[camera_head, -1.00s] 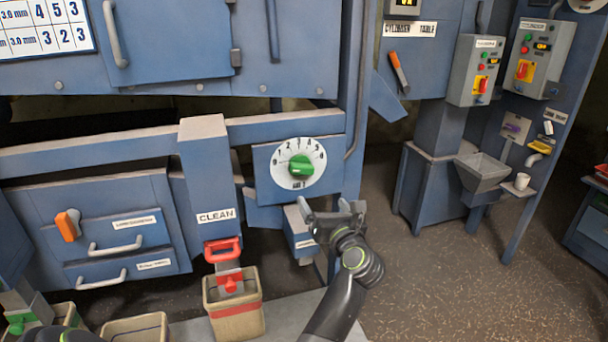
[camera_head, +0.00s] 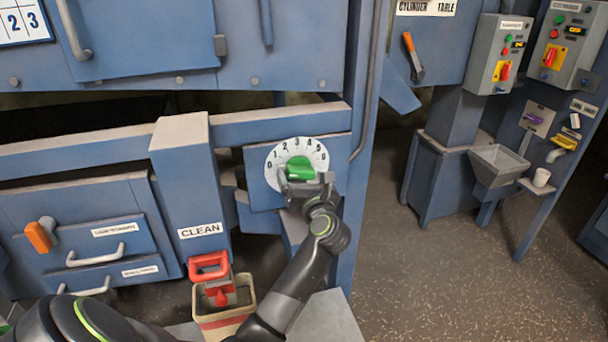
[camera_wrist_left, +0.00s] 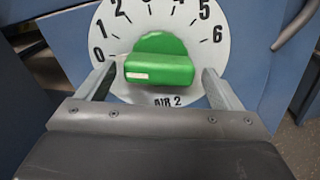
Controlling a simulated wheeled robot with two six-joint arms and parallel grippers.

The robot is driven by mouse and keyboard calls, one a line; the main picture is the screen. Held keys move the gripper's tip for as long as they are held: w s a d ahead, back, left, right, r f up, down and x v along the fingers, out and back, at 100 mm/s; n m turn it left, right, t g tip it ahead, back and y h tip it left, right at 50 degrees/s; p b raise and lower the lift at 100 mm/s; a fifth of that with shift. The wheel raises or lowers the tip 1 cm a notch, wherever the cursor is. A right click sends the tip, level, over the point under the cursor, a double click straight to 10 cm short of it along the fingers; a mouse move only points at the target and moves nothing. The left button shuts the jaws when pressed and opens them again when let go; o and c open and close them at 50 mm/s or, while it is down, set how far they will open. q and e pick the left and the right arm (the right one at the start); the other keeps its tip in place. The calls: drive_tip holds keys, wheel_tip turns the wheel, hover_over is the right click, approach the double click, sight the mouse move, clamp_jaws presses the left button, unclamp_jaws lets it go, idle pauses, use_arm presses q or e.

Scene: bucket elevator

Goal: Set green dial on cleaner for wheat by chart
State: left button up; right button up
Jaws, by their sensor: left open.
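The green dial (camera_head: 300,168) sits on a round white scale plate (camera_head: 318,152) on the blue cleaner. It also shows in the left wrist view (camera_wrist_left: 160,66), where the scale (camera_wrist_left: 218,58) reads 0 to 6 with "AIR 2" below. The bar of the dial lies about level, with a white mark at its left end on the side of 0. My left gripper (camera_head: 308,186) is open in front of the dial, its fingers to the left and right of the bar; contact cannot be told. The chart (camera_head: 22,22) is mostly cut off at the top left.
A red-handled slide (camera_head: 209,266) under the CLEAN label stands over a bin (camera_head: 222,322), left of my arm. An orange-handled lever (camera_head: 412,55) and control boxes (camera_head: 498,55) are at the right. Open floor (camera_head: 430,275) lies at the lower right.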

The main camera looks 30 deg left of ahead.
use_arm(q)
drive_tip(key=shift+s, duration=0.1)
drive_tip(key=shift+c, duration=0.9)
drive_tip(key=c, duration=0.8)
drive_tip(key=shift+r+m+p, duration=0.2)
drive_tip(key=shift+m+p, duration=0.3)
drive_tip(key=shift+p, duration=0.25)
drive_tip(key=m+p, duration=0.6)
drive_tip(key=p, duration=0.2)
drive_tip(key=shift+s+r, duration=0.1)
drive_tip(key=shift+r, duration=0.05)
drive_tip(key=shift+m+p, duration=1.5)
drive_tip(key=shift+p, duration=0.2)
use_arm(e)
wheel_tip(320, 180, up, 13)
drive_tip(key=shift+s+d, duration=0.15)
drive_tip(key=shift+s, duration=0.05)
use_arm(q)
drive_tip(key=shift+f, duration=0.2)
